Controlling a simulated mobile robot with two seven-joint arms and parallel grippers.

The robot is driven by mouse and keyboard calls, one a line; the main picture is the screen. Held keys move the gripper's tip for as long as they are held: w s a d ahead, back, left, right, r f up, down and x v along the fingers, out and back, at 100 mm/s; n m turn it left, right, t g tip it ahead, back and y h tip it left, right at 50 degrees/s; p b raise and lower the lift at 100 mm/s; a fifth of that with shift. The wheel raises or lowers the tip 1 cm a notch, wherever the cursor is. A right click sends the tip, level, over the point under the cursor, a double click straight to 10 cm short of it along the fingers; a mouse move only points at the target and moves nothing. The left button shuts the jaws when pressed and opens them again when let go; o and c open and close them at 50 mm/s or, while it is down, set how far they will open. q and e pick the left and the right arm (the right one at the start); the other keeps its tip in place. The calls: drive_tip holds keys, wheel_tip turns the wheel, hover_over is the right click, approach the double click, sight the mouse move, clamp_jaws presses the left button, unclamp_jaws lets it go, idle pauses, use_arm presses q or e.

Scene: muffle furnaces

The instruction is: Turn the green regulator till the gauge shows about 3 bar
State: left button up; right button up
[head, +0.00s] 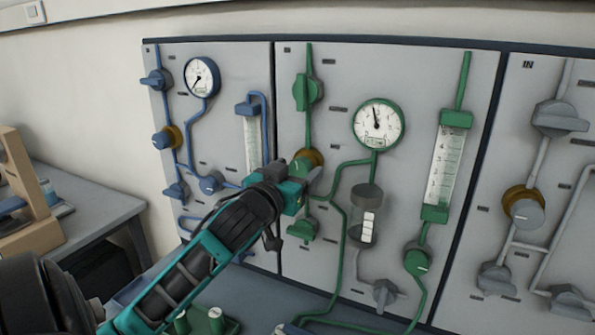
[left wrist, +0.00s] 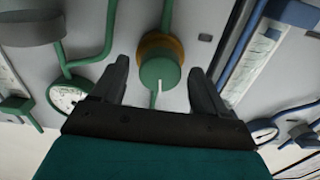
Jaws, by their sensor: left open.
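The green regulator (left wrist: 160,75) is a round green knob with a white mark on a brass collar. It sits between the spread fingers of my left gripper (left wrist: 155,85) in the left wrist view, with a gap on both sides. In the head view the regulator (head: 307,160) is partly hidden behind my left gripper (head: 310,178), which is open in front of it. The green gauge (head: 378,123) is round and white with a green rim; its needle points nearly straight up, slightly left. I cannot read its numbers. My right gripper is not in view.
The green panel also carries an upper green valve (head: 308,92), a flow tube (head: 442,170) and a lower green knob (head: 417,260). A blue panel (head: 225,110) is on the left and a grey one (head: 560,200) on the right.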

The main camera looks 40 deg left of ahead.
use_arm(q)
drive_tip(key=shift+c, duration=0.5)
drive_tip(key=c, duration=1)
drive_tip(key=shift+o, duration=0.2)
drive_tip(key=shift+m, duration=1.2)
drive_tip(key=o, duration=1.1)
drive_tip(key=shift+c, duration=0.2)
drive_tip(key=shift+s, duration=0.1)
